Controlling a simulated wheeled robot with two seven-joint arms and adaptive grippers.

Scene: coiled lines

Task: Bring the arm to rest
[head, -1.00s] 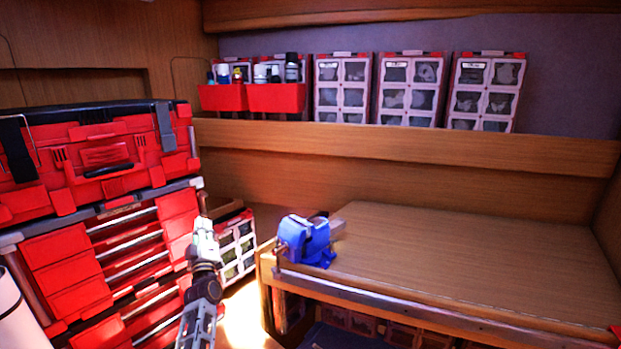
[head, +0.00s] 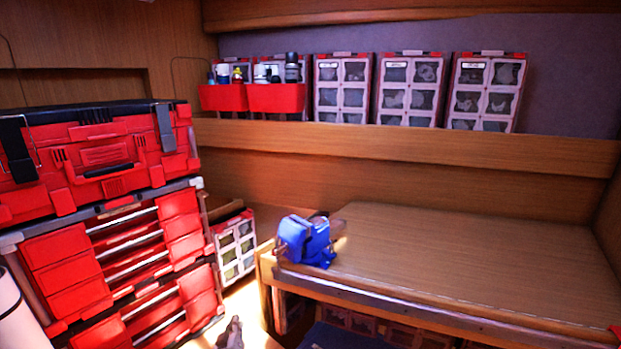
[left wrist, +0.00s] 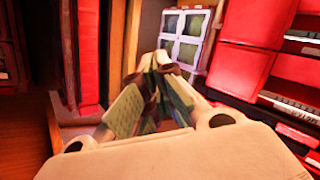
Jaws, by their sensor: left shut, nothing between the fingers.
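My left gripper (head: 232,330) shows only as a small grey tip at the bottom edge of the head view, in front of the red drawer cabinet and left of the workbench. In the left wrist view the left gripper (left wrist: 155,62) has its fingers together, with nothing between them. Its fingertips point toward a small-parts organizer case (left wrist: 183,38), with a gap that I cannot judge. My right gripper shows in neither view.
A red drawer cabinet (head: 68,263) with a red toolbox (head: 100,158) on top stands at the left. A blue vise (head: 305,240) sits on the workbench (head: 460,262) corner. Red bins (head: 277,98) and organizer cases (head: 410,90) line the shelf.

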